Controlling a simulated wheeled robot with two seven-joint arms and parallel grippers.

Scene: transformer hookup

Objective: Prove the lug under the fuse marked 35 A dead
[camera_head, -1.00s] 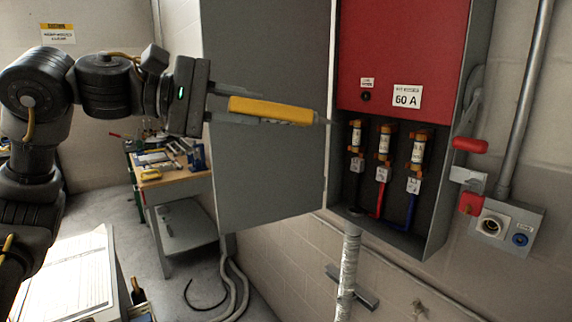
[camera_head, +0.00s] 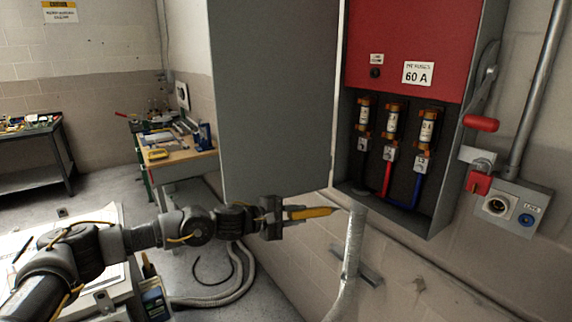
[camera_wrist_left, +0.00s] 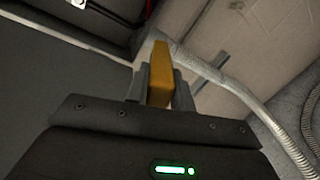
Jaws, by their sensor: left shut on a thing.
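My left gripper (camera_head: 284,216) is shut on a yellow pen-like tester (camera_head: 312,212), which points right with its thin dark tip near the conduit top, just below the box. The tester also shows in the left wrist view (camera_wrist_left: 160,82). In the open grey box, three fuses stand in a row: left (camera_head: 363,114), middle (camera_head: 392,120) and right (camera_head: 427,128). Below them are lugs with small white tags, the middle one (camera_head: 389,153) on a red wire and the right one (camera_head: 421,164) on a blue wire. Fuse ratings are too small to read. My right gripper is not in view.
The open grey door (camera_head: 275,100) hangs left of the box. A red panel (camera_head: 408,50) labelled 60 A covers its upper part. A red-handled lever (camera_head: 481,123) is on its right side. A conduit (camera_head: 354,240) runs down below. A workbench (camera_head: 180,160) stands behind.

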